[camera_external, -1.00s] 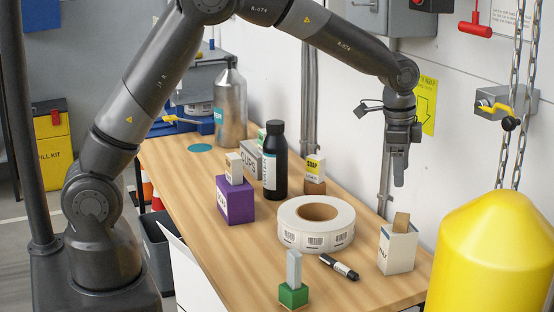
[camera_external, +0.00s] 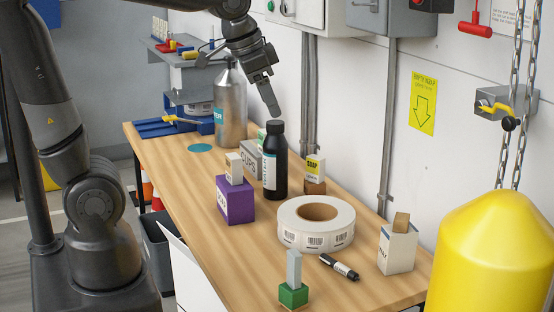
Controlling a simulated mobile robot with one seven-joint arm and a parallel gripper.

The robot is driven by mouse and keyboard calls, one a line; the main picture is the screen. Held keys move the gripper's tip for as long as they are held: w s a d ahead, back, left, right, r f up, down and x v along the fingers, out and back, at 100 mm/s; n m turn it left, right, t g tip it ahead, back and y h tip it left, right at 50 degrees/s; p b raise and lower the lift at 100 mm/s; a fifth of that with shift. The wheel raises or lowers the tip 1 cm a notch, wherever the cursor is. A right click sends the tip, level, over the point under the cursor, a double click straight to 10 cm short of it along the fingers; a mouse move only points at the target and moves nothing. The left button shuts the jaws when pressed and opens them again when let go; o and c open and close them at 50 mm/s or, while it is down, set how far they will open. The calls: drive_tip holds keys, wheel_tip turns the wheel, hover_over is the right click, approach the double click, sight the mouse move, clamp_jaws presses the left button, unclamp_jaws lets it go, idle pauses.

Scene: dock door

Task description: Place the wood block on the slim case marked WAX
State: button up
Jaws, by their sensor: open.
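A tan, wood-coloured block (camera_external: 402,222) shows upright at the top of a white case (camera_external: 397,250) at the right front of the bench. Whether it rests on the case or stands in it is unclear. The case's side lettering is small and seems to end in X; I cannot read it surely as WAX. A brown block (camera_external: 315,187) under the yellow-topped SOAP box (camera_external: 315,168) also looks wooden. My gripper (camera_external: 273,108) is open and empty, pointing down above the black bottle, far from the white case. The gap between its fingers is hard to see.
A black bottle (camera_external: 275,165), CUPS box (camera_external: 249,160), purple box with a pale block (camera_external: 235,200), label roll (camera_external: 316,226), marker (camera_external: 339,267) and green block (camera_external: 293,294) crowd the bench (camera_external: 225,262). A metal bottle (camera_external: 231,110) stands behind. The left front is bare.

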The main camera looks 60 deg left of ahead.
drive_tip(key=s+a+f+n+t, duration=0.1)
drive_tip(key=s+f+n, duration=0.1)
drive_tip(key=s, duration=0.9)
drive_tip(key=shift+s+a+f+n, duration=0.25)
drive_tip(key=shift+a+n, duration=0.05)
drive_tip(key=shift+a, duration=0.1)
idle(0.5)
